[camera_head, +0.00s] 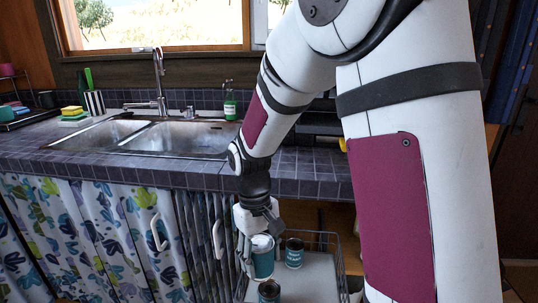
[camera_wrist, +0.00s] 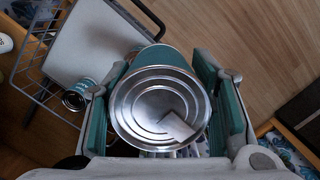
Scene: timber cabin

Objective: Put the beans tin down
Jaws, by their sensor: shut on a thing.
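My gripper (camera_head: 262,246) is shut on the beans tin (camera_head: 263,266), a can with a teal label and a pale metal lid. Its label cannot be read here. In the wrist view the tin's ridged silver lid (camera_wrist: 158,108) sits between the two green-padded fingers, with a pale square patch on it. The tin looks upright above or at the grey shelf of a wire-sided rack (camera_head: 318,275). The fingers hide part of its sides, and I cannot tell whether its base touches the shelf.
A dark teal tin (camera_head: 294,254) stands just right of the held tin. Another tin (camera_head: 269,290) stands in front of it. Bare shelf (camera_wrist: 95,40) shows beyond. The tiled counter (camera_head: 205,174) with the sink (camera_head: 180,138) lies behind; patterned curtains hang below it.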

